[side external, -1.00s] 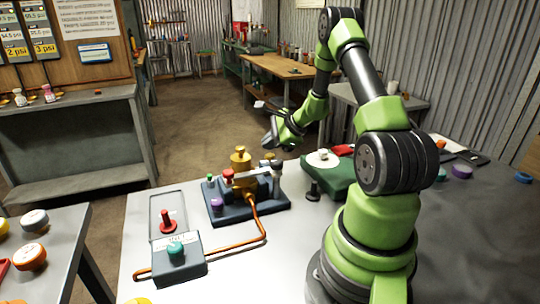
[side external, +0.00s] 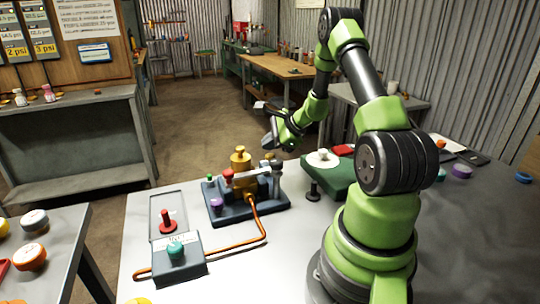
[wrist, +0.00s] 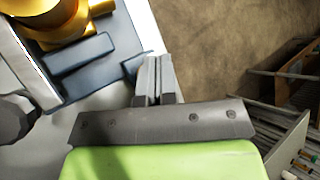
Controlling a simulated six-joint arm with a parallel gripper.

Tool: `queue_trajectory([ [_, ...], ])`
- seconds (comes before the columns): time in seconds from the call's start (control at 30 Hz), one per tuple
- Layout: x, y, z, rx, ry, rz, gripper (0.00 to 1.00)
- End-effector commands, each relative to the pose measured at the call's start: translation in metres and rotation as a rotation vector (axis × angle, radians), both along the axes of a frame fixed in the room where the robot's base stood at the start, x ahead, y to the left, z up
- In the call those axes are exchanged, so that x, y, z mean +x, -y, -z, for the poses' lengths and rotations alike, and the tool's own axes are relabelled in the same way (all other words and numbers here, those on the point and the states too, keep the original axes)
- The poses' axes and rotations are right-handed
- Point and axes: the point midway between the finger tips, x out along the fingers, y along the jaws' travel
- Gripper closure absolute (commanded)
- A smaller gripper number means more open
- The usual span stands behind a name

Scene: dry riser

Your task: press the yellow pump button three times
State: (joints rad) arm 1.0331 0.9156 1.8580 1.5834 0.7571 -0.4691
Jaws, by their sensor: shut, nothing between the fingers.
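The pump unit is a dark blue base (side external: 222,214) with a golden-yellow stepped knob (side external: 240,158) standing upright on top, which looks like the yellow pump button. In the wrist view, golden-yellow round parts (wrist: 62,24) show at the upper left, cut by the frame edge. My gripper (side external: 267,140) is in the air above and to the right of the knob in the side view, apart from it. In the wrist view my gripper's fingers (wrist: 154,72) are together and empty, to the right of the golden parts.
Red, green and purple (side external: 217,204) knobs sit on the pump base. A grey box with a teal knob (side external: 176,250) is joined by an orange cable (side external: 265,228). A red plunger (side external: 168,222) stands behind it. A green block with a white disc (side external: 322,158) lies right of the pump.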

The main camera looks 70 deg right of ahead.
Motion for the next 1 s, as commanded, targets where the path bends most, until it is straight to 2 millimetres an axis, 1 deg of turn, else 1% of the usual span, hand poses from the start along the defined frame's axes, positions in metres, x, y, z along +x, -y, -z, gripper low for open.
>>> queue_trajectory([
  [0.2, 0.0, 0.0, 0.007, 0.001, -0.001, 0.0, 1.0],
  [0.57, 0.0, 0.0, 0.007, 0.0, 0.0, 0.0, 1.0],
  [1.0, 0.0, 0.0, 0.012, 0.0, 0.0, 0.0, 1.0],
])
